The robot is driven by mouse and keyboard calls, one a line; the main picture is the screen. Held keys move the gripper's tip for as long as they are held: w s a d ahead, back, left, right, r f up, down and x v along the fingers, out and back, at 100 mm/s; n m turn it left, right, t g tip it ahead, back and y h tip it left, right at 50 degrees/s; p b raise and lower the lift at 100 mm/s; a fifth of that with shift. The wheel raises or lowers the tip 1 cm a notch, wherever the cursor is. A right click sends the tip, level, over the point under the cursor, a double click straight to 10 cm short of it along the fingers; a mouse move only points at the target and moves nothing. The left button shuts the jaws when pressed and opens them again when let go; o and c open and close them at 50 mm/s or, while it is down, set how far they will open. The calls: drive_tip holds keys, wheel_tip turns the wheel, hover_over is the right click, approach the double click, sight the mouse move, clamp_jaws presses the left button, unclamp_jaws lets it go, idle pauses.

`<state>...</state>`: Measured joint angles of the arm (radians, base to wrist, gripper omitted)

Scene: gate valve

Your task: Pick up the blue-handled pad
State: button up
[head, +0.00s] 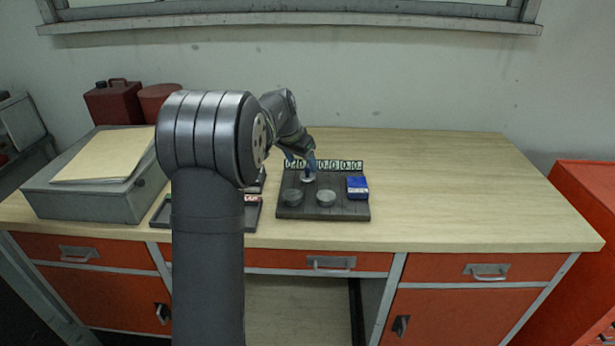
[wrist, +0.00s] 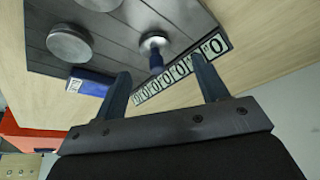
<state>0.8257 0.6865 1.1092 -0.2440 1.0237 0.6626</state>
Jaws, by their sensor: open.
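The blue-handled pad, a pale round disc with a short blue handle, stands on the dark board (head: 346,209) near its back edge. In the wrist view the pad (wrist: 154,40) is just beyond my open fingertips, its handle pointing toward the gripper and lying between the finger lines. In the head view the pad's pale disc (head: 308,179) shows below my gripper (head: 301,163), which partly hides the handle. In the wrist view my gripper (wrist: 160,66) is open, its two fingers apart with nothing held. I cannot tell whether a finger touches the handle.
On the board are two grey round pieces (head: 293,197) (head: 326,199) and a blue box (head: 357,187). A strip of number tiles (head: 345,166) runs along its back edge. A dark tray (head: 253,217) and a grey case (head: 90,201) are left. The desk's right side (head: 470,190) is clear.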

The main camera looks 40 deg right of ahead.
sight(307, 167)
drive_tip(key=x, duration=0.5)
drive_tip(key=shift+s+d, duration=0.2)
drive_tip(key=shift+d, duration=0.1)
drive_tip(key=c, duration=1.2)
drive_tip(key=shift+r, duration=0.15)
wheel_tip(307, 167, up, 4)
drive_tip(key=shift+r, duration=0.15)
drive_tip(key=s+d+r, duration=0.1)
drive_tip(key=s+r, duration=0.5)
drive_tip(key=s, duration=0.5)
drive_tip(key=shift+s+d+r, duration=0.2)
drive_tip(key=shift+s+d, duration=0.1)
